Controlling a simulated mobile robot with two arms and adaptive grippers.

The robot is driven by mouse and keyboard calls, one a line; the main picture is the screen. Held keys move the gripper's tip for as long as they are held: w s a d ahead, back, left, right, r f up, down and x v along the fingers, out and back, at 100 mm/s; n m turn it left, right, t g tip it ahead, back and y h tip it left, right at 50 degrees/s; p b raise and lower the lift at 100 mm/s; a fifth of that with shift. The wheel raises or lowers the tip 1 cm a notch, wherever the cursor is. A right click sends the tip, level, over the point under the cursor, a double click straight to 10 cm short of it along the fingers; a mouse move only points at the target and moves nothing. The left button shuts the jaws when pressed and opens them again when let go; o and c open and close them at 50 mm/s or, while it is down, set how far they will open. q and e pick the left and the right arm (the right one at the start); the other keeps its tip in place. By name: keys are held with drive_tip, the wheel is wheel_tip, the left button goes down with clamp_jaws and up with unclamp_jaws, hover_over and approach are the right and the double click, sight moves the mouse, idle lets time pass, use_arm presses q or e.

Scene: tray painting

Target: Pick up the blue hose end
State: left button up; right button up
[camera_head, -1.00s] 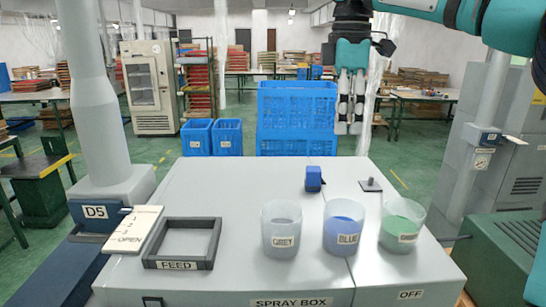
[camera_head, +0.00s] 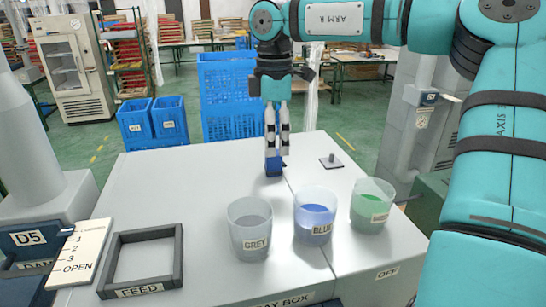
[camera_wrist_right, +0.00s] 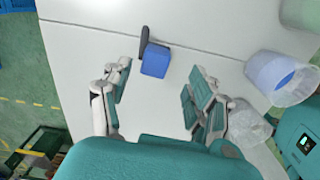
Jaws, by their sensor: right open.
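The blue hose end (camera_head: 275,167) is a small blue block standing on the grey top of the spray box, behind the cups. In the right wrist view the blue hose end (camera_wrist_right: 155,60) has a dark flat piece beside it and lies just beyond the gap between my fingertips. My right gripper (camera_head: 277,150) points down right at the blue hose end, with its fingertips overlapping its top edge in the head view. In the wrist view its fingers are spread apart, with nothing between them. Contact cannot be told. My left gripper is out of view.
The grey cup (camera_head: 249,243), blue cup (camera_head: 314,230) and green cup (camera_head: 371,214) stand in front of the hose end. A dark square plate with a peg (camera_head: 331,161) lies to its right. The FEED frame (camera_head: 109,264) is at front left. Blue crates (camera_head: 226,85) stand behind.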

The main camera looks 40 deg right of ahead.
sight(273, 161)
drive_tip(key=shift+w+f, duration=0.1)
drive_tip(key=shift+f, duration=0.5)
drive_tip(key=shift+f+p, duration=0.25)
drive_tip(key=shift+p, duration=0.3)
wheel_tip(273, 161, down, 4)
drive_tip(key=shift+w+d+r+p, duration=0.15)
drive_tip(key=shift+r+p, duration=0.05)
drive_tip(key=shift+p, duration=0.95)
drive_tip(key=shift+w+d+f, duration=0.1)
drive_tip(key=shift+f, duration=0.45)
drive_tip(key=shift+c, duration=1.1)
drive_tip(key=c, duration=0.9)
